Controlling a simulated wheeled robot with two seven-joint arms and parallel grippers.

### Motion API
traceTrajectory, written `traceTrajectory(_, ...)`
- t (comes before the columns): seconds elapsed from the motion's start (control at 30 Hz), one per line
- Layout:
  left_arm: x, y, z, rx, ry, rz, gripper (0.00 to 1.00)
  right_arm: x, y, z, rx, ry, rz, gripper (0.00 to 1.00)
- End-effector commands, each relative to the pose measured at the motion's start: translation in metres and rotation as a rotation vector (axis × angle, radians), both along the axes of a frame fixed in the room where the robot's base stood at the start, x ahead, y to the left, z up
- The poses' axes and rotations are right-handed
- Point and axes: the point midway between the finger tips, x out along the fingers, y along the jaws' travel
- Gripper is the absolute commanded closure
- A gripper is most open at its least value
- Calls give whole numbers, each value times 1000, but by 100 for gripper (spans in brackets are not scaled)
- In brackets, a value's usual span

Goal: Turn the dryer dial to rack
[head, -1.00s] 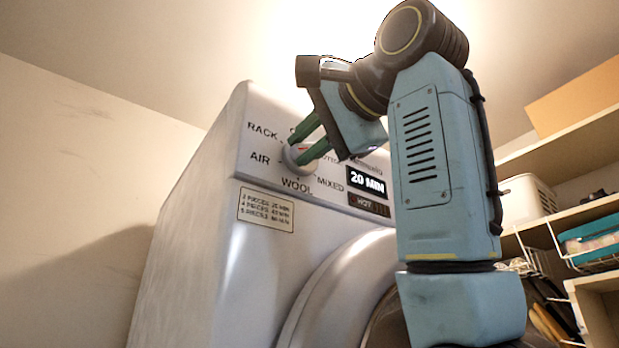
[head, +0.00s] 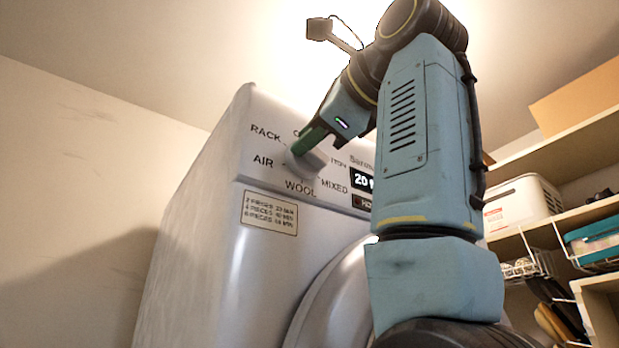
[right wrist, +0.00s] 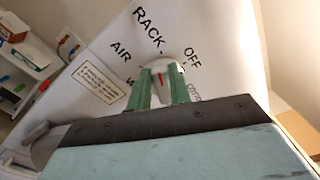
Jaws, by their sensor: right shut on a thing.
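The dryer dial (head: 301,168) is a pale round knob on the sloped top panel of the white dryer (head: 200,262). RACK, AIR, WOOL and MIXED are printed around it. My right gripper (head: 308,147) has its green fingers shut on the dial. In the right wrist view, the dial (right wrist: 171,72) sits between the two green fingers of that gripper (right wrist: 160,80). A red mark shows on the dial there, with RACK and OFF printed beyond it. I cannot tell exactly which label the mark points to. My left gripper is not in view.
A small instruction label (head: 270,212) is below the dial. My right arm covers part of the time display (head: 362,181) and the round door (head: 325,300). Shelves with a white bin (head: 520,204) and a teal box (head: 592,240) stand at the right.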

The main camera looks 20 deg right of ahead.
Motion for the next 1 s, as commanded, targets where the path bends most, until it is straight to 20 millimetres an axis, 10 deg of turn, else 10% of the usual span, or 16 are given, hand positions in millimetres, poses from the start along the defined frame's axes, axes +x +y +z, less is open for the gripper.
traceTrajectory(0.83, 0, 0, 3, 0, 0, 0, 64, 1, -1, 2, 129, 51, -1, 100)
traceTrajectory(0.87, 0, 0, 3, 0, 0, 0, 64, 1, -1, 2, 129, 50, -1, 78)
traceTrajectory(1.0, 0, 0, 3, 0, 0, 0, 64, 1, -1, 2, 129, 50, 0, 59)
